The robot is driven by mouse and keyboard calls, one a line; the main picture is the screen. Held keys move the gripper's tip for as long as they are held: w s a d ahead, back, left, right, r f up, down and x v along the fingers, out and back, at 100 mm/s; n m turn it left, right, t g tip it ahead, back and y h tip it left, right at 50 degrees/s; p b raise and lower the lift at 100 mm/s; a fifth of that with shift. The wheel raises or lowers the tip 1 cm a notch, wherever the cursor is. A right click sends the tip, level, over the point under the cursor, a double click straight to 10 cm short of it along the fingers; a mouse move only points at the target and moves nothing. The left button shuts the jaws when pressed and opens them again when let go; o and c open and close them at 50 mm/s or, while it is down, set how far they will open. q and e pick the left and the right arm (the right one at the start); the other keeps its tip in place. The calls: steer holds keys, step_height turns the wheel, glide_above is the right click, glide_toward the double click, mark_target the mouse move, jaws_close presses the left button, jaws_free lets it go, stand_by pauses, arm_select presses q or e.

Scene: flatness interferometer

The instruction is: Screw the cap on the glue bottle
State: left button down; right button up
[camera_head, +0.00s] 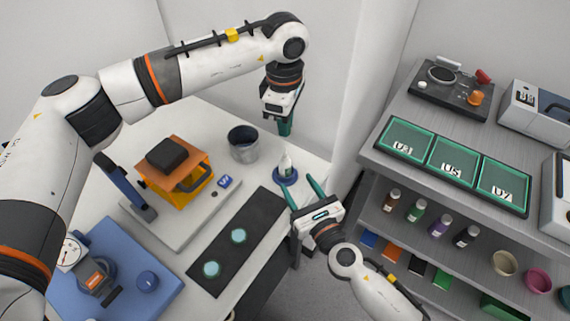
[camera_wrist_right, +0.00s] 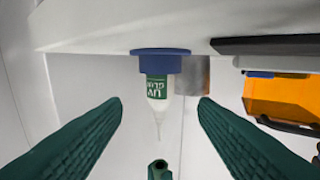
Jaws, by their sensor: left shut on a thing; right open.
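The glue bottle (camera_head: 286,165) is small and white and stands upright in a round blue holder (camera_head: 287,178) near the table's right edge. The right wrist view shows the glue bottle (camera_wrist_right: 157,88) upside down, with a green label and a bare, tapered nozzle. My left gripper (camera_head: 285,130) is shut, fingers down, above the bottle. Its dark tip (camera_wrist_right: 159,168) shows in line with the nozzle and apart from it, with a small hole; the cap itself is hard to tell apart there. My right gripper (camera_head: 302,193) is open and empty, its fingers pointing at the bottle without touching it.
A grey metal cup (camera_head: 243,145) stands left of the bottle. A black mat (camera_head: 238,255) with two pale discs lies in front. An orange stand (camera_head: 175,178) is farther left. A grey shelf (camera_head: 390,165) with trays and small bottles stands to the right.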

mark_target(288, 170)
steer(key=x, duration=0.8)
jaws_close()
arm_select(q)
steer(key=shift+f, duration=2.5)
